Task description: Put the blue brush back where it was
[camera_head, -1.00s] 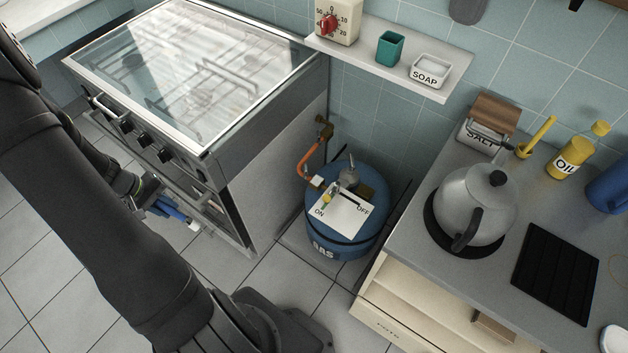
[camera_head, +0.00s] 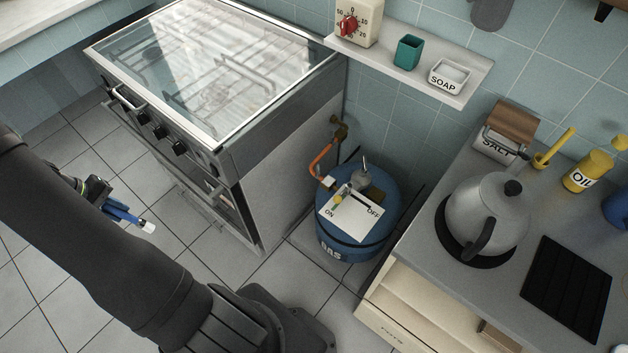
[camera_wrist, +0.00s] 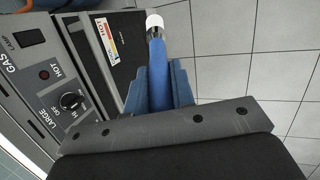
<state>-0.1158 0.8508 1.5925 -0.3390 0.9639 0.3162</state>
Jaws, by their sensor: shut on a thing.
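My gripper (camera_head: 112,209) is shut on the blue brush (camera_head: 130,217) and holds it in the air over the tiled floor, in front of the stove. The brush has a blue handle and a white end that points right in the head view. In the wrist view the brush (camera_wrist: 157,75) lies between the blue fingers (camera_wrist: 158,88) with its white end pointing away from me. A teal cup (camera_head: 408,51) stands on the wall shelf and looks empty. The part of the brush inside the gripper is hidden.
The stove (camera_head: 215,75) has a glass lid and front knobs. A blue gas bottle (camera_head: 345,235) stands between it and the counter. A kettle (camera_head: 485,215), salt box (camera_head: 497,148) and oil bottle (camera_head: 588,172) stand on the counter. The wall shelf (camera_head: 385,58) also holds a timer and soap dish.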

